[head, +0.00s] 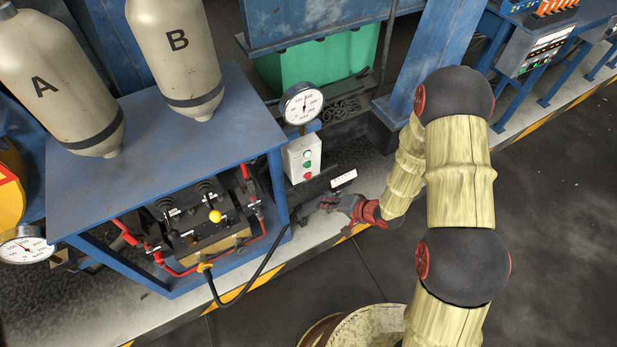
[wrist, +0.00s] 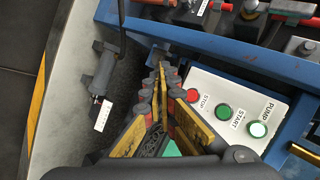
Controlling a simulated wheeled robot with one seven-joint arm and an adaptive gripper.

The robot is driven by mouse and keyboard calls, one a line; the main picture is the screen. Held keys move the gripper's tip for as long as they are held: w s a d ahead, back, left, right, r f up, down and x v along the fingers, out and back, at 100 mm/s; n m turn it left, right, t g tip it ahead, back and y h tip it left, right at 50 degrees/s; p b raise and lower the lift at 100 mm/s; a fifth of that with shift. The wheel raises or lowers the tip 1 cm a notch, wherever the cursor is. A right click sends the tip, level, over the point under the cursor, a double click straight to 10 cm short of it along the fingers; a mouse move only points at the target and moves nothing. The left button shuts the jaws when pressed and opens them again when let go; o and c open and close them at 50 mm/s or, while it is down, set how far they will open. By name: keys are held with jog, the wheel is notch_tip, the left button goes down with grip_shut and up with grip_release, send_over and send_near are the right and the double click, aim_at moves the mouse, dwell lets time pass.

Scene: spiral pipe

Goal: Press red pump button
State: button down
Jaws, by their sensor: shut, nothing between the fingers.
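A white control box (head: 302,158) stands beside the blue table, below a round gauge. In the wrist view, the box (wrist: 240,90) fills the right side. It carries a red button (wrist: 192,95) marked STOP, a green button (wrist: 223,111) marked START and a bright green lamp (wrist: 258,130) marked PUMP. The red button is lowest in the head view (head: 307,177). My gripper (wrist: 160,75) is shut and empty, its fingers just left of the red button in the wrist view, apparently apart from it. In the head view, my gripper (head: 322,203) is below the box.
The blue table (head: 205,140) bears tanks A and B, with a valve block (head: 205,235) and red pipes underneath. A gauge (head: 302,104) rises behind the box. A grey fitting (wrist: 105,70) with a black hose lies left of my fingers in the wrist view.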

aim_at(308, 176)
jog(key=w+a, duration=0.4)
jog(key=w, duration=0.3)
jog(key=shift+w+a+r+p, duration=0.1)
jog(key=shift+w+a+p, duration=0.1)
jog(key=shift+w+p, duration=0.1)
dwell(1.4)
jog(key=shift+w+a, duration=0.1)
jog(key=shift+w, duration=0.1)
jog(key=shift+w+a+p, duration=0.2)
jog(key=shift+w+p, duration=0.1)
jog(key=shift+p, duration=0.15)
dwell(0.7)
jog(key=shift+s, duration=0.1)
jog(key=shift+s+d+p, duration=0.4)
jog(key=shift+s, duration=0.2)
jog(key=shift+s, duration=0.1)
